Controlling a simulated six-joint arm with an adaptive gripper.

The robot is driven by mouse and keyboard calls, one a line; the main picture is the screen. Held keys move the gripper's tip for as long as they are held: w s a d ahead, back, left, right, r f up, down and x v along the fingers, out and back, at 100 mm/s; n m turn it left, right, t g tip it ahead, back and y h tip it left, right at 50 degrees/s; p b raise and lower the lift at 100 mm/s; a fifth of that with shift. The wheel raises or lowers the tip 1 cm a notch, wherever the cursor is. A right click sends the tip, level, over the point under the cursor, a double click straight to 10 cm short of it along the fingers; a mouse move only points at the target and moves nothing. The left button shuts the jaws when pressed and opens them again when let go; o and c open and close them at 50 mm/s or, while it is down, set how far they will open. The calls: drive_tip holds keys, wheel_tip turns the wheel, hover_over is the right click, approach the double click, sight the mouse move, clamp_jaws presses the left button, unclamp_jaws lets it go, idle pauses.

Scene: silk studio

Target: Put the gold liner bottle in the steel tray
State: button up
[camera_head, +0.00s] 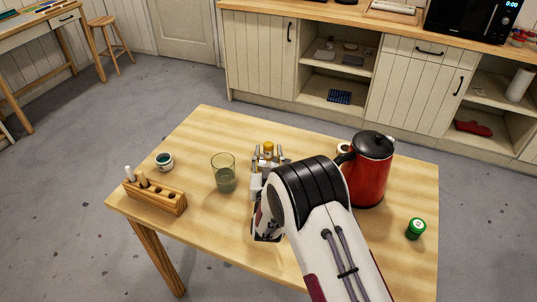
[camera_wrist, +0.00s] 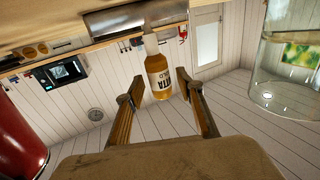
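The gold liner bottle (camera_wrist: 158,72), with amber liquid and a pale label, stands between and slightly beyond my fingertips in the wrist view. Its gold top (camera_head: 268,148) shows between the fingers in the head view. My gripper (camera_wrist: 160,93) is open around the bottle, with a visible gap on each side; in the head view my gripper (camera_head: 268,160) reaches away over the middle of the table.
A red kettle (camera_head: 370,175) stands close right of my arm. A drinking glass (camera_head: 223,175) stands left of my gripper. The table's (camera_head: 210,125) far left is clear.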

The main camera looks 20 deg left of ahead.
drive_tip(key=shift+r, duration=0.1)
drive_tip(key=shift+s, duration=0.1)
drive_tip(key=shift+s+d, duration=0.15)
drive_tip(key=shift+s, duration=0.05)
drive_tip(key=v, duration=1.1)
drive_tip(key=shift+s, duration=0.15)
drive_tip(key=shift+d, duration=0.1)
idle(0.7)
